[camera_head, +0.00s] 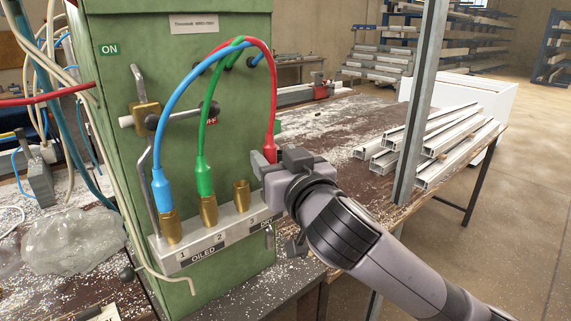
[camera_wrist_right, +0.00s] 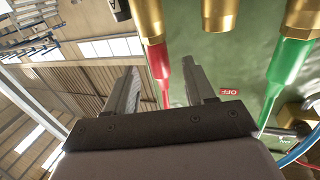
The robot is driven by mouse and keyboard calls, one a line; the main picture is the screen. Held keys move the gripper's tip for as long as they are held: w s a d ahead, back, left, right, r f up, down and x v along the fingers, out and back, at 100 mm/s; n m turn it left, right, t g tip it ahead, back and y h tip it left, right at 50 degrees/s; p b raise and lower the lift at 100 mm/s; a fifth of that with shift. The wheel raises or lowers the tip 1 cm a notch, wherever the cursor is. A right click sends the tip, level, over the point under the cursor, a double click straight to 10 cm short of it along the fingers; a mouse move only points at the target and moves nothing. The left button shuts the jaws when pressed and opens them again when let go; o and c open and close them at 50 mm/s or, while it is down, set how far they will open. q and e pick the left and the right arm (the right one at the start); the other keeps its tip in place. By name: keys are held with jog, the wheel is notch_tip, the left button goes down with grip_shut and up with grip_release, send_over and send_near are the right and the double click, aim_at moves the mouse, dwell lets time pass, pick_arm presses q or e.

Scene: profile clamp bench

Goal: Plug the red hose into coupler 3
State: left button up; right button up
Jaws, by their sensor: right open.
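The red hose (camera_head: 272,110) arches down from the green cabinet. Its red plug (camera_wrist_right: 161,66) sits in the brass coupler at the right end of the block (camera_wrist_right: 149,16), beside the DRY label. Coupler 3 (camera_head: 241,194) is an empty brass socket just left of it; it also shows in the wrist view (camera_wrist_right: 220,14). My right gripper (camera_head: 272,158) is open at the red plug. In the wrist view, the plug appears between the open fingers (camera_wrist_right: 163,82), without clear contact. In the head view, the gripper hides the red hose's coupler. My left gripper is out of view.
The blue hose (camera_head: 160,180) is in coupler 1 and the green hose (camera_head: 204,170) in coupler 2, close to coupler 3.

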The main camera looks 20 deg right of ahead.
jog(key=shift+w, duration=0.75)
jog(key=shift+c, duration=0.3)
grip_shut()
dwell(0.5)
jog(key=shift+r, duration=1.15)
dwell(0.8)
jog(key=shift+r, duration=0.75)
dwell(0.3)
jog(key=s+d, duration=0.2)
jog(key=s, duration=0.5)
jog(key=shift+s+d, duration=0.2)
jog(key=shift+d, duration=0.15)
dwell(0.7)
